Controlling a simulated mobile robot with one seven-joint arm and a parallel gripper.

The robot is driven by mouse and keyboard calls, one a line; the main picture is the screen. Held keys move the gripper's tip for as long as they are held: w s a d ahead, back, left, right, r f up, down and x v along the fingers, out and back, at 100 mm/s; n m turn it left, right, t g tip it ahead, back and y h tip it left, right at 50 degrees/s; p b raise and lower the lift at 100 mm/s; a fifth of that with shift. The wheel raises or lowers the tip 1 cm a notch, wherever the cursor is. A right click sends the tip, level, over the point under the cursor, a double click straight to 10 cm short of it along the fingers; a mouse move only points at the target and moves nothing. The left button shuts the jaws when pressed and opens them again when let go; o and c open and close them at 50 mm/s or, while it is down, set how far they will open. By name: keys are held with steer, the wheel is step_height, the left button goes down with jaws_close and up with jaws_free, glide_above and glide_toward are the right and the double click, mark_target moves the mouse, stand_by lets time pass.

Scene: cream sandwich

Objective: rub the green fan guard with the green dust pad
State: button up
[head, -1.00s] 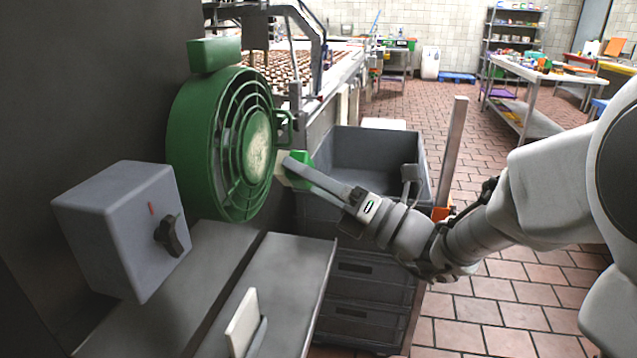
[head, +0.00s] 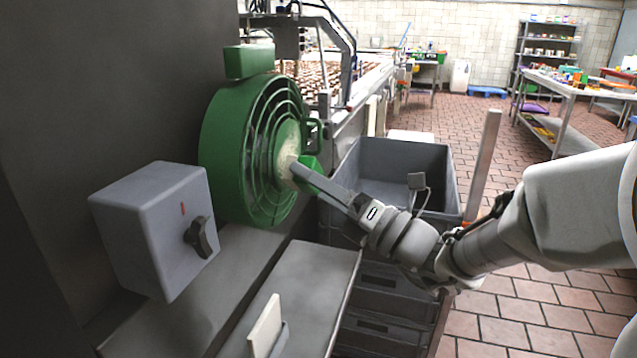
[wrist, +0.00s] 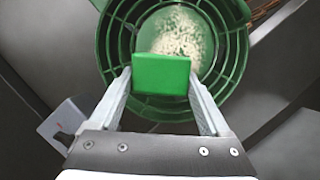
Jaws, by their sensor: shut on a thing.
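The green fan guard (head: 262,150) is a round ring cage on the dark wall at left. It fills the top of the wrist view (wrist: 112,45). Its middle disc (head: 286,138) carries a pale, speckled dust layer, also seen in the wrist view (wrist: 182,32). My gripper (head: 300,172) is shut on the green dust pad (wrist: 161,75), a small block held between both fingers. In the head view the pad (head: 312,168) is partly hidden by a finger. It lies against or just in front of the disc's lower part; I cannot tell whether it touches.
A grey switch box (head: 140,230) with a dark knob sits left below the guard. A metal ledge (head: 305,280) with an upright pale plate (head: 264,326) lies below. Grey stacked crates (head: 400,160) stand behind my arm. A conveyor (head: 350,85) of brown pieces runs behind.

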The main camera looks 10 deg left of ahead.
steer(key=shift+w+a, duration=0.1)
steer(key=shift+a, duration=0.9)
steer(key=shift+w+d+p, duration=0.15)
steer(key=shift+w+p, duration=0.3)
steer(key=shift+w, duration=0.35)
steer(key=shift+w+d+p, duration=0.1)
steer(key=shift+w+p, duration=0.35)
steer(key=shift+w, duration=0.3)
steer(key=shift+w+r+p, duration=0.1)
steer(key=shift+w+p, duration=1.45)
steer(key=shift+w, duration=1.4)
steer(key=shift+r+p, duration=0.7)
steer(key=shift+p, duration=0.1)
steer(key=shift+s+d+f+p, duration=0.1)
steer(key=shift+s+p, duration=0.25)
steer(key=shift+s, duration=1.25)
